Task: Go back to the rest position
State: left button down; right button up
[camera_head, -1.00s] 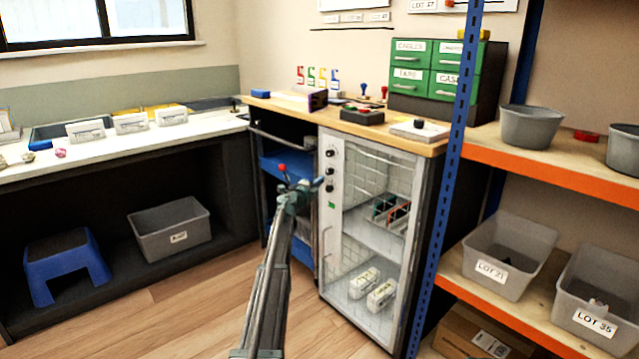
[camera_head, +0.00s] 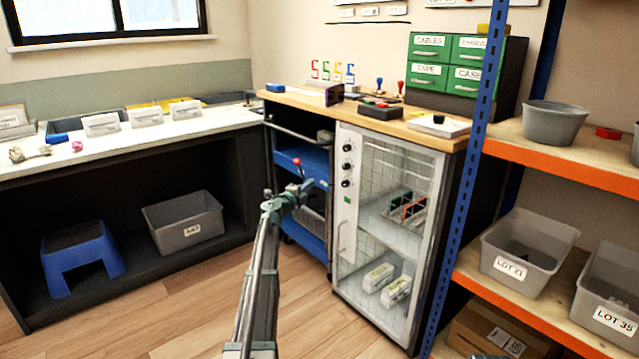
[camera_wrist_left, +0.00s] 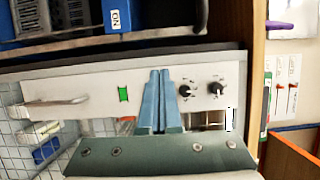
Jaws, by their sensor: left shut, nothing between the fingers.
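My left gripper (camera_head: 304,188) is shut and empty.
The blue cart (camera_head: 303,160) stands left of the cabinet. A shelf rack with an orange edge (camera_head: 540,166) and grey bins (camera_head: 525,255) is at the right. A white counter (camera_head: 90,152) runs along the left. Open wooden floor (camera_head: 180,300) lies at the lower left.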

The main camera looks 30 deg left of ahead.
pick_arm(q)
jog(key=shift+s+a, duration=0.25)
jog(key=shift+s, duration=0.55)
jog(key=d+r+n+y+p, duration=0.15)
jog(key=d+n+y, duration=0.4)
jog(key=d, duration=0.55)
jog(key=s+d+f+n+g, duration=0.3)
jog(key=s+d+f, duration=0.15)
jog(key=d, duration=0.35)
jog(key=s+d+f+n+g+h+p, duration=0.1)
jog(key=s+d+f+n+g, duration=0.25)
jog(key=s+d, duration=0.4)
jog(key=s+d+f+n+g, duration=0.3)
jog(key=s+d+f, duration=0.15)
jog(key=d, duration=0.55)
jog(key=s+d+f+m+g+h+p, duration=0.15)
jog(key=s+d+f+g, duration=0.25)
jog(key=s+d, duration=0.7)
jog(key=s+d+f+g+h, duration=0.3)
jog(key=s+d+g, duration=0.35)
jog(key=s, duration=0.85)
notch_tip(320, 180, up, 38)
jog(key=t+p, duration=0.1)
jog(key=p, duration=3.7)
jog(key=shift+w+d+t, duration=0.3)
jog(key=shift+d+t, duration=0.1)
jog(key=shift+d, duration=0.05)
